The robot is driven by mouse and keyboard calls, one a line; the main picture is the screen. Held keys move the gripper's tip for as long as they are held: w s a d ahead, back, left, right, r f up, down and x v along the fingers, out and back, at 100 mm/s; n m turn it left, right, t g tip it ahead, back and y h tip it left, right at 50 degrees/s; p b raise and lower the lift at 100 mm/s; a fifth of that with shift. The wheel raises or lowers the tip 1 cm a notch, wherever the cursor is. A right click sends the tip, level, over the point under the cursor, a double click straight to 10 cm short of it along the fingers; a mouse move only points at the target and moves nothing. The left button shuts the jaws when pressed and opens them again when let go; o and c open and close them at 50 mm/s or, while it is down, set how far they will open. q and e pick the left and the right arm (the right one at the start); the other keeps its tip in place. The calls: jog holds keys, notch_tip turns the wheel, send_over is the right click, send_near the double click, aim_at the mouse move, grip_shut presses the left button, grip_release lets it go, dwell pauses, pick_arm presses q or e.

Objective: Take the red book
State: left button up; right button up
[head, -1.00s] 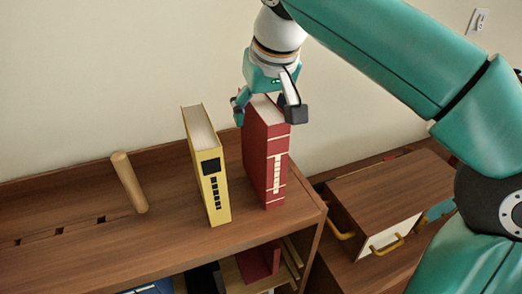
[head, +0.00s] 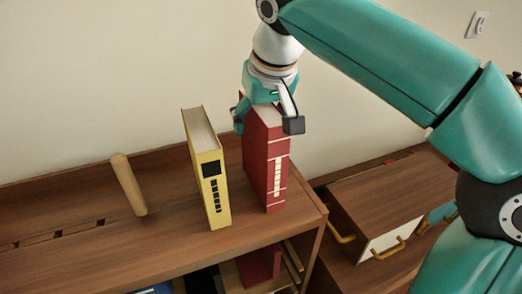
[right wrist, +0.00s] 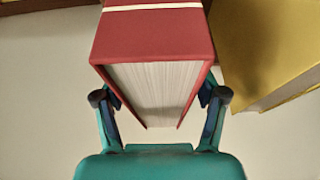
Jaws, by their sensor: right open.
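The red book (head: 268,165) stands upright on top of the wooden shelf, near its right end. My right gripper (head: 266,124) is open and comes down over the book's top, with one finger on each side of it. In the right wrist view the red book (right wrist: 152,38) shows its top page edges between the two fingers (right wrist: 160,98). I cannot tell whether the fingers touch the covers. My left gripper is not in view.
A yellow book (head: 208,170) stands just left of the red book, with a narrow gap between. A wooden peg (head: 129,185) leans farther left on the shelf top (head: 80,235). A drawer box (head: 375,205) with yellow handles stands lower right. The wall is behind.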

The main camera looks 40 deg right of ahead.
grip_shut()
dwell(0.3)
jog(key=shift+r, duration=0.15)
